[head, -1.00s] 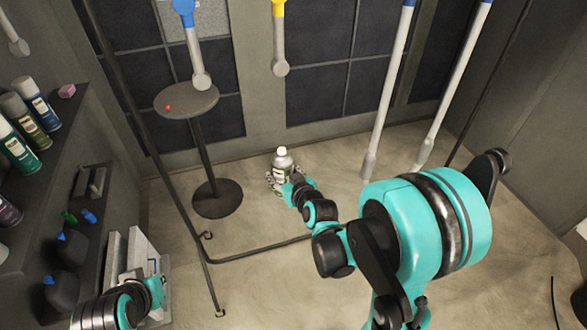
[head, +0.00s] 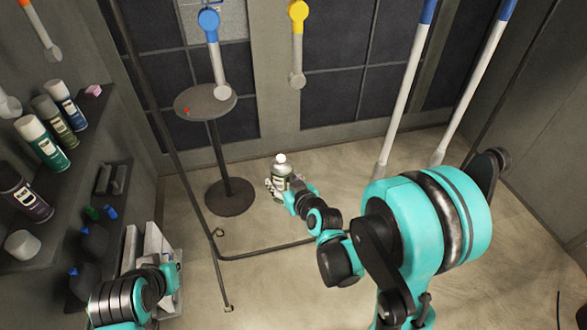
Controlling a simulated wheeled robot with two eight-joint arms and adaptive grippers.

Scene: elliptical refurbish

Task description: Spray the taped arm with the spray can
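A spray can (head: 281,172) with a white cap and pale label stands upright in my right gripper (head: 284,187), whose fingers close around its lower body. My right arm reaches in from the right. Several taped arms hang at the back: one with blue tape (head: 213,55), one with yellow tape (head: 298,45), and two long white ones with blue tape (head: 407,90) (head: 475,90). Another with an orange top (head: 40,32) hangs at the upper left. The can is below and apart from them. My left arm is at the lower left; its gripper fingertips are not clearly visible.
A round stand (head: 205,102) with a small red dot stands left of the can. A dark metal rack frame (head: 265,252) crosses the floor. Shelves (head: 95,165) at the left hold several cans and bottles. The floor right of the stand is mostly clear.

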